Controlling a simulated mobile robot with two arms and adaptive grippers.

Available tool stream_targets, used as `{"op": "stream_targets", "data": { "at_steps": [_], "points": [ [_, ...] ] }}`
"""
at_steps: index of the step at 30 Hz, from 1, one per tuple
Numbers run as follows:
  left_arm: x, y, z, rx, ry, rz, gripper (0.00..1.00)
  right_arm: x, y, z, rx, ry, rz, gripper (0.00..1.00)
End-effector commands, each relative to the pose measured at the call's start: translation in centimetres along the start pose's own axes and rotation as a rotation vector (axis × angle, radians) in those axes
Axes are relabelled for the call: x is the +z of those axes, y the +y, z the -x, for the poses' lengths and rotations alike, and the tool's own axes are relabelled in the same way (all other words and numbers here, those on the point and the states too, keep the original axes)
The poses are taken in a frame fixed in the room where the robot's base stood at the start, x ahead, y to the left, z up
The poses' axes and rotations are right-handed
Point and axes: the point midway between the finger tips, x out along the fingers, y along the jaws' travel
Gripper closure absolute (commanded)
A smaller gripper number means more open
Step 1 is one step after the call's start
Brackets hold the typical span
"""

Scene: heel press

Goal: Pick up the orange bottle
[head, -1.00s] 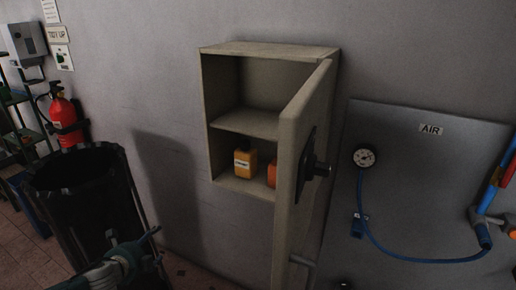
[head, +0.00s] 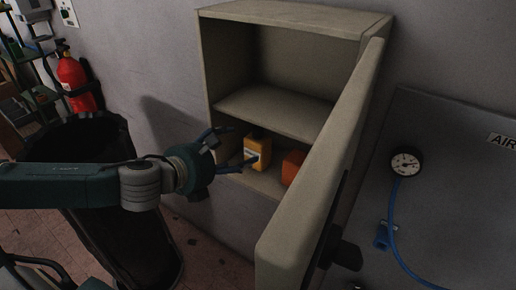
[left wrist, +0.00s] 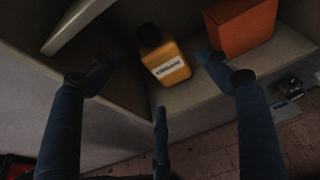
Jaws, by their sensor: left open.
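The orange bottle (head: 258,146), yellow-orange with a dark cap and a pale label, stands upright on the lower shelf of the open wall cabinet (head: 275,113). In the left wrist view the bottle (left wrist: 168,68) shows ahead, between the two outer fingers. My left gripper (head: 233,148) is open and empty at the cabinet's front left, its fingers pointing at the bottle. One fingertip overlaps the bottle's lower front in the head view; I cannot tell whether it touches. My right gripper is not in view.
An orange-red box (head: 292,166) stands right of the bottle, partly hidden by the open cabinet door (head: 318,165). It also shows in the left wrist view (left wrist: 242,26). A black bin (head: 100,135) stands at left. A gauge (head: 405,163) and blue hose are at right.

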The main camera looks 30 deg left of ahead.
Motion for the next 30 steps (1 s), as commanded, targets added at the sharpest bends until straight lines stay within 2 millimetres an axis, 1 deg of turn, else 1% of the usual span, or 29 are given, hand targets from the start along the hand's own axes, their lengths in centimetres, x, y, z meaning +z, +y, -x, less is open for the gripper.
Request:
{"op": "stream_targets", "data": {
  "at_steps": [1, 2, 5, 6, 9, 11, 14, 17, 21, 23, 27, 30],
  "points": [
    [0.4, 0.2, -0.4, 0.005, -0.004, 0.011, 0.23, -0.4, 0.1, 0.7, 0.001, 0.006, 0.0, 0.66],
    [0.5, 0.3, -0.7, 0.006, -0.005, 0.01, 0.23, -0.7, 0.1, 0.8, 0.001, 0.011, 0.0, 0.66],
    [0.3, 0.2, -1.6, 0.005, -0.003, 0.007, 0.23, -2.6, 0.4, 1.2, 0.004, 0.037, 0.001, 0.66],
    [0.3, 0.1, -1.8, 0.003, -0.003, 0.005, 0.23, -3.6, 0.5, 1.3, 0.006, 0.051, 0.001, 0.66],
    [0.1, 0.0, -2.3, 0.0, 0.001, 0.003, 0.23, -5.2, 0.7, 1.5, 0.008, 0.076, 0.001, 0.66],
    [0.1, -0.1, -2.5, -0.001, 0.001, 0.0, 0.23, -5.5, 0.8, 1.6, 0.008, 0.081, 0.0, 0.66],
    [0.2, -0.1, -2.9, -0.001, 0.0, 0.002, 0.23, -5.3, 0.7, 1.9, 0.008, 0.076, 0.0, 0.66],
    [0.3, -0.2, -3.8, -0.002, 0.0, 0.005, 0.23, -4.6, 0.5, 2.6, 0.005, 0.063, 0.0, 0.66],
    [0.3, -0.4, -5.6, -0.002, 0.001, 0.004, 0.23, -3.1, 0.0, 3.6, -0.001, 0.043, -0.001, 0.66],
    [0.2, -0.2, -6.5, 0.0, 0.0, 0.004, 0.23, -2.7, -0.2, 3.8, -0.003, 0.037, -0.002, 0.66],
    [0.0, -0.3, -7.6, -0.002, 0.002, 0.001, 0.23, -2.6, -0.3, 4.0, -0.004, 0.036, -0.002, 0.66],
    [-0.1, -0.3, -7.7, -0.002, 0.002, -0.002, 0.23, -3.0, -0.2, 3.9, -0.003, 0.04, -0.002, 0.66]
  ]
}}
